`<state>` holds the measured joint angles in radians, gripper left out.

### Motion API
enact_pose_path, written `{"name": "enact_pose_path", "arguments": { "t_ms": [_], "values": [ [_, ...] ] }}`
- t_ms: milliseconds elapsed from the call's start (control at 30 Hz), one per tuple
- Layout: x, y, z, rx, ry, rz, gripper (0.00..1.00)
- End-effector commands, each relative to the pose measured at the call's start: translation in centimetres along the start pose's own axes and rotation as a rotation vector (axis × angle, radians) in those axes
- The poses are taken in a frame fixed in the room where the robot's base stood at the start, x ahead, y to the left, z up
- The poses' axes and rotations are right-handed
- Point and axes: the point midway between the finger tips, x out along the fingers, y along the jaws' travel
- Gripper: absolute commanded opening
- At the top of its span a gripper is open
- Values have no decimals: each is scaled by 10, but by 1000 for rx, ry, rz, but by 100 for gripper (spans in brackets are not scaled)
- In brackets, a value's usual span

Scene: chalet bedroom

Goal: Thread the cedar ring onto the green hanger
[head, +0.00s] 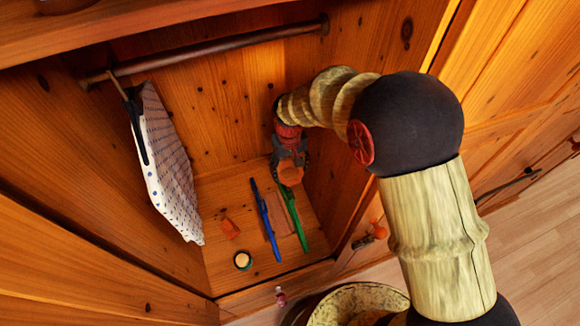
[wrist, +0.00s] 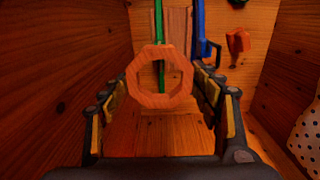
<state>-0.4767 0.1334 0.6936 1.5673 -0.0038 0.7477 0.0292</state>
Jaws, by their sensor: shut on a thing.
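The cedar ring (head: 290,172) is a flat orange-brown octagon with a wide hole. My gripper (head: 287,160) is shut on it low inside the wardrobe; in the wrist view the ring (wrist: 134,88) sits between the two fingers (wrist: 160,84). The green hanger (head: 293,220) is long and thin, near the wardrobe floor, its upper end just below the ring in the head view. In the wrist view the green hanger (wrist: 159,28) runs behind the ring's top and shows through its hole. I cannot tell whether the ring is around it or only in front.
A blue hanger (head: 265,220) lies left of the green one, with a brown board (head: 280,214) between. A dotted garment (head: 168,160) hangs from the rail (head: 220,47). The right wardrobe wall (head: 335,160) is close.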

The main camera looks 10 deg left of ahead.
Motion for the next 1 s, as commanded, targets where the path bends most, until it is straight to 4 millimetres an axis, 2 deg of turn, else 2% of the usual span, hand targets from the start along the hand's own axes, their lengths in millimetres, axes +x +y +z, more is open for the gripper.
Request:
{"name": "enact_pose_path", "arguments": {
  "t_ms": [267, 1000],
  "values": [
    [3, 0, 1, 0, 0, -1, 46],
    [48, 0, 1, 0, -1, -1, 46]
  ]
}}
